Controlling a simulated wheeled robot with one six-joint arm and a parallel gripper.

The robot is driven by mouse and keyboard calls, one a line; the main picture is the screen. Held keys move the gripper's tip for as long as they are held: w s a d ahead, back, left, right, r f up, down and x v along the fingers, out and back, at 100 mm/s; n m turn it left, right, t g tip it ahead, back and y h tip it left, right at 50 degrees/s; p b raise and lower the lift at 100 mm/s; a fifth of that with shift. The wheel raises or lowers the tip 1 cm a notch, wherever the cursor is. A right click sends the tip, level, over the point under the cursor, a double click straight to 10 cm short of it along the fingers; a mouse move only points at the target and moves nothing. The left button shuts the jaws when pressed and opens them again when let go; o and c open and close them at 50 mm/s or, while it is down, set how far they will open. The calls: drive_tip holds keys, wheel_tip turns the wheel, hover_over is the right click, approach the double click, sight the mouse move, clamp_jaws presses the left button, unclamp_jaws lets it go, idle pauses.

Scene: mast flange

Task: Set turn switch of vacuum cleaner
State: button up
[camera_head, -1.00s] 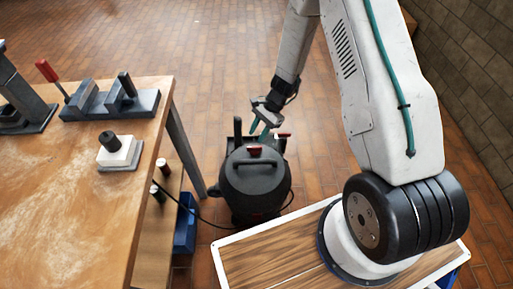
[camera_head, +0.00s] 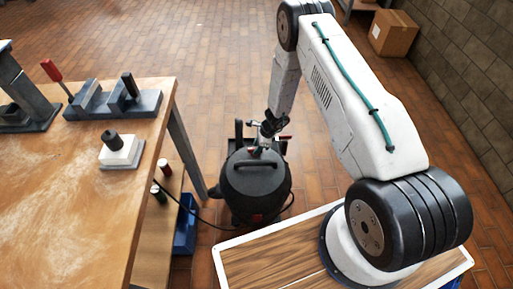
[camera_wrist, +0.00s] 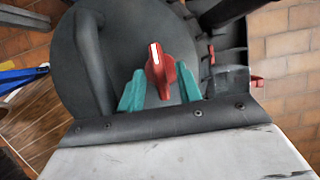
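The black vacuum cleaner (camera_head: 256,185) stands on the tiled floor between the workbench and my base. Its red turn switch (camera_wrist: 160,70) with a white mark shows in the wrist view, on top of the dark body. The mark points up in that picture. My gripper (camera_wrist: 160,90) has two teal fingers, one on each side of the switch, with gaps visible between them and the knob. It is open. In the head view my gripper (camera_head: 265,139) is at the back of the vacuum's top, and the switch is largely hidden there.
A wooden workbench (camera_head: 70,220) with fixtures stands at the left. A blue bin (camera_head: 186,225) sits below it, beside the vacuum. A black cable (camera_head: 205,220) runs from the bench side to the vacuum. A cardboard box (camera_head: 393,33) lies far back by the wall.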

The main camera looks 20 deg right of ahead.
drive_tip(key=shift+a+f, duration=0.15)
drive_tip(key=shift+f, duration=0.25)
clamp_jaws()
